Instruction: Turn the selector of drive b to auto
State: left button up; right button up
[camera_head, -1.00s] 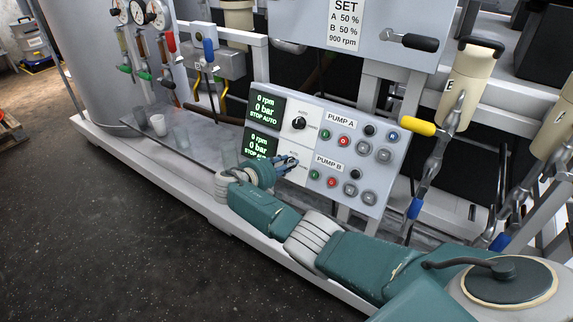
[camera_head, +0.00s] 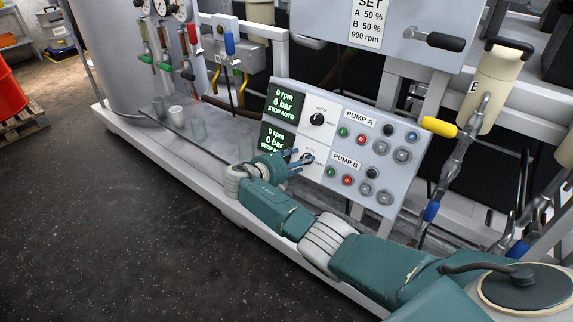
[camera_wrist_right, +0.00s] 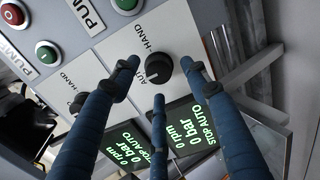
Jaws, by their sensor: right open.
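The grey control panel (camera_head: 345,192) stands tilted in the middle of the head view. The black selector of drive B (camera_head: 307,158) is on its lower row, left of the PUMP B label. My left gripper is out of view.
Green display screens (camera_head: 281,103) are left of the selectors, with several push buttons (camera_head: 381,147) to the right. A red drum (camera_head: 10,95) is far left. The front floor is clear.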

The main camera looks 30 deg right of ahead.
jog(key=v, duration=1)
jog(key=shift+a+r, duration=0.2)
jog(key=shift+a, duration=0.1)
